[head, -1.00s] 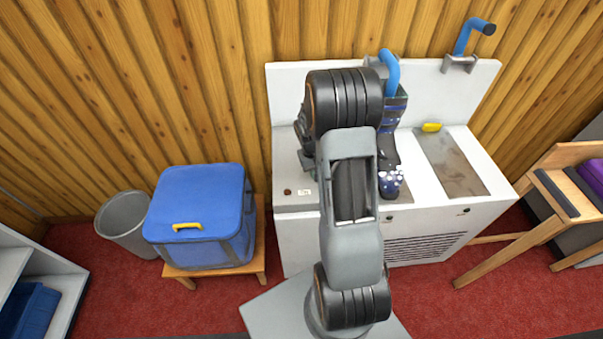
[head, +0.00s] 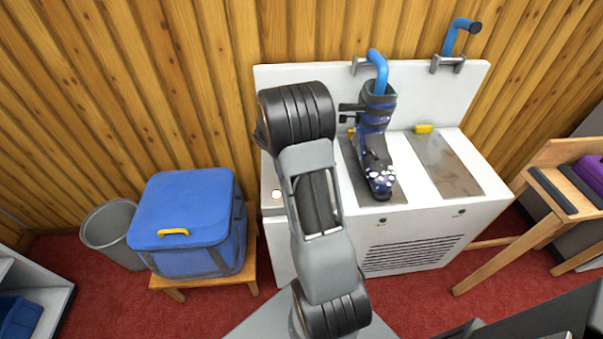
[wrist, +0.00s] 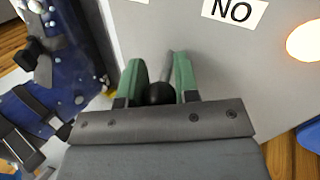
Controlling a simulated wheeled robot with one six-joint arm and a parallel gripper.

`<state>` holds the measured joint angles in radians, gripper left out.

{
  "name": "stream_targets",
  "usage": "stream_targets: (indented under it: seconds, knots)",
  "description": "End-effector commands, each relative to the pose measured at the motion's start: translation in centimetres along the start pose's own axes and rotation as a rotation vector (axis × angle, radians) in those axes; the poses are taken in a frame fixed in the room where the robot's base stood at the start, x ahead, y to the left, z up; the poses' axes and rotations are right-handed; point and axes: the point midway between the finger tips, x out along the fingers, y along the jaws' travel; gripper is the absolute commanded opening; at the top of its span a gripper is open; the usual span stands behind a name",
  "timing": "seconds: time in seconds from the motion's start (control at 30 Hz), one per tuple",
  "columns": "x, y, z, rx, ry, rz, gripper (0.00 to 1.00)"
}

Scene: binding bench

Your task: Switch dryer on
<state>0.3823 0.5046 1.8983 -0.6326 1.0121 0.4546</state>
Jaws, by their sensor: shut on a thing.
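The dryer (head: 370,245) is a white cabinet with a back panel and blue bent pipes. In the wrist view, my gripper (wrist: 158,80) has its green fingers shut on a black-knobbed switch lever (wrist: 168,58) on the dryer's grey-white top. A label reading "NO" in this view (wrist: 233,11) lies above it. A round lamp (wrist: 306,42) to the right glows pale white-orange. The lamp also shows lit in the head view (head: 277,195). In the head view my arm hides the lever and my fingers.
A blue ski boot (head: 372,145) stands on the dryer's left bay under a blue pipe (head: 378,68), close left of my gripper in the wrist view. The right bay (head: 445,165) is empty, with a yellow piece (head: 423,129) behind. A blue box (head: 190,215) stands on a stool left.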

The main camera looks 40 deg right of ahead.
Motion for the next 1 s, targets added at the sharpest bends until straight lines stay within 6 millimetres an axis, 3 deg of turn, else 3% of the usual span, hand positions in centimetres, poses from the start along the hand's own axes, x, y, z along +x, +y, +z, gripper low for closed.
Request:
stream_targets:
  seconds: [0.17,0.2,0.47,0.77,1.0]
  knots:
    - [0.0,0.0,0.0,-0.002,-0.001,0.001,0.00]
    - [0.0,0.0,0.0,-0.002,-0.001,0.001,0.30]
    - [0.0,0.0,0.0,-0.002,-0.001,-0.001,0.54]
    - [-0.4,0.0,0.0,-0.002,0.001,-0.001,0.54]
    - [-4.2,0.0,-0.1,-0.002,0.006,-0.001,0.54]
